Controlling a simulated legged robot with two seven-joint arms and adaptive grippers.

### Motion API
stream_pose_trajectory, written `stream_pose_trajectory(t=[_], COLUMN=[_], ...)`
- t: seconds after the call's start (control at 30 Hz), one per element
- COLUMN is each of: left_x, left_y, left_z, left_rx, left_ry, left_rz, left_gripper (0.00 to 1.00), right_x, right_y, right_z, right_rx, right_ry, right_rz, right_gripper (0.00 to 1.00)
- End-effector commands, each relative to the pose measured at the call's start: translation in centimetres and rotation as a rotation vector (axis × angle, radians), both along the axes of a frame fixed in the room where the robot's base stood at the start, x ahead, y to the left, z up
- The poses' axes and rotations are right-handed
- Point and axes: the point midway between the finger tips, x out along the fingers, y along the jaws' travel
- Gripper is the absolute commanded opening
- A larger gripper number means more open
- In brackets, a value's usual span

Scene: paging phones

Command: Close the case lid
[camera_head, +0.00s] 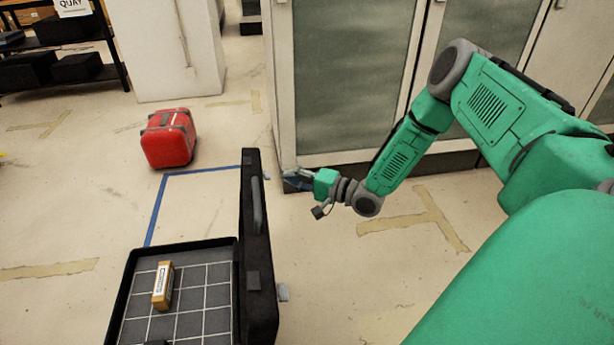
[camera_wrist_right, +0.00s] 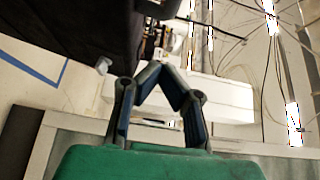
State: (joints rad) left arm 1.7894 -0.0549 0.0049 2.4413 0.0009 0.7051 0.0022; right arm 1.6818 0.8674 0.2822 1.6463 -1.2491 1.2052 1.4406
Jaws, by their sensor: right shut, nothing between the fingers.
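The black case stands open in the head view, with a grey grid-lined interior (camera_head: 190,305). Its lid (camera_head: 258,240) stands upright along the right side, with a handle on its inner or near face. A small tan box with lettering (camera_head: 163,285) lies inside the case. My right gripper (camera_head: 292,180) is shut and empty, beside the far end of the lid on its right. In the right wrist view its fingers (camera_wrist_right: 158,68) meet at the tips, and a dark surface that looks like the lid (camera_wrist_right: 75,25) is at upper left. Contact cannot be told. My left gripper is not in view.
A red case (camera_head: 168,138) stands on the floor beyond a blue tape outline (camera_head: 155,208). Pale cabinets with glass doors (camera_head: 345,75) stand behind my right arm. A dark shelf (camera_head: 65,50) is at upper left. Floor right of the lid is open.

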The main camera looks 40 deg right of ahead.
Motion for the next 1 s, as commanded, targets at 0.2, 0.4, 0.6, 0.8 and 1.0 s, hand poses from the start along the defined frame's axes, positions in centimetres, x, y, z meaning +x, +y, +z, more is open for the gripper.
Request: stream_pose_trajectory(t=[0.2, 0.4, 0.6, 0.8, 1.0], left_x=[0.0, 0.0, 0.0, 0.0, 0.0], left_y=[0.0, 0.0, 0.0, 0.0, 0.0], left_z=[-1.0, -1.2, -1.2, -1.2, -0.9], left_rx=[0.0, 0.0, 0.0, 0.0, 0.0], left_ry=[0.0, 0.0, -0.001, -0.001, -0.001], left_rz=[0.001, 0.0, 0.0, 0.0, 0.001], left_gripper=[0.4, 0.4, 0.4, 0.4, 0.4], right_x=[2.9, 3.5, 3.7, 3.7, 4.2], right_y=[2.3, 4.1, 4.6, 4.7, 5.4], right_z=[-0.4, -0.4, -0.3, -0.2, 0.1], right_rx=[0.007, 0.005, 0.004, 0.002, -0.012], right_ry=[0.002, 0.001, 0.002, 0.001, 0.01], right_rz=[0.001, 0.0, -0.001, -0.001, 0.002], right_gripper=[0.0, 0.0, 0.0, 0.0, 0.0])
